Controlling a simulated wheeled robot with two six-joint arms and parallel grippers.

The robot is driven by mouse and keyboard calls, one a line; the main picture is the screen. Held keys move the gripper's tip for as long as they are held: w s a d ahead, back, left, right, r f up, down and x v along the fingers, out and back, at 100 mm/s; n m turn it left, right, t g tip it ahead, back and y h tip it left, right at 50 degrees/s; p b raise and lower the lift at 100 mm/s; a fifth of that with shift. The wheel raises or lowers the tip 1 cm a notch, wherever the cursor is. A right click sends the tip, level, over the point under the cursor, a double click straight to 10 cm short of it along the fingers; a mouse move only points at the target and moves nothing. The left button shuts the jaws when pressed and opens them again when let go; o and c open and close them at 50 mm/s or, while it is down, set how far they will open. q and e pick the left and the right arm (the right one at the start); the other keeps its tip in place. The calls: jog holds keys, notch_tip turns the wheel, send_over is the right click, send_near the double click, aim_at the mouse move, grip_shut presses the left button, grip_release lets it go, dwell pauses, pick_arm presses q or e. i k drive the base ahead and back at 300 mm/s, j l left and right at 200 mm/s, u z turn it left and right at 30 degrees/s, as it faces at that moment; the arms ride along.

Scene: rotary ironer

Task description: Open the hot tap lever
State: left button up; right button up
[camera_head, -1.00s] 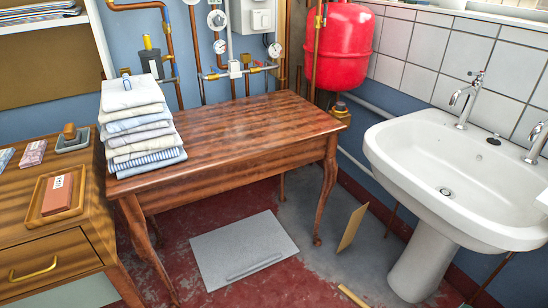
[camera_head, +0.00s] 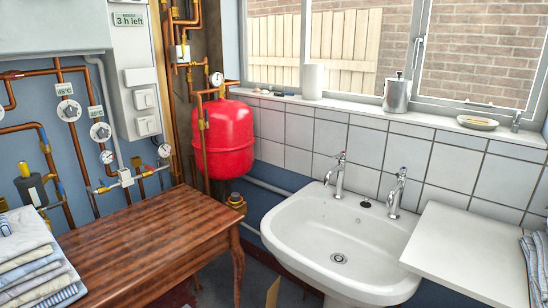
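A white sink (camera_head: 335,243) stands below the window, with two chrome taps on its back rim. The left tap (camera_head: 338,175) and the right tap (camera_head: 396,192) each have a small lever on top. The colour marks on the levers are too small to tell which one is hot. No water stream shows from either spout. A black plug (camera_head: 366,203) lies on the rim between the taps, and the drain (camera_head: 338,258) is bare. Neither of my grippers is in view.
A wooden table (camera_head: 150,240) with folded linen (camera_head: 35,262) stands at the left. A red tank (camera_head: 225,140) and copper pipes are in the corner. A white board (camera_head: 475,248) adjoins the sink's right side. The sill (camera_head: 400,117) holds a canister (camera_head: 397,94) and dish (camera_head: 477,123).

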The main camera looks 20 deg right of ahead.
aim_at(342, 154)
jog(key=z, duration=1.25)
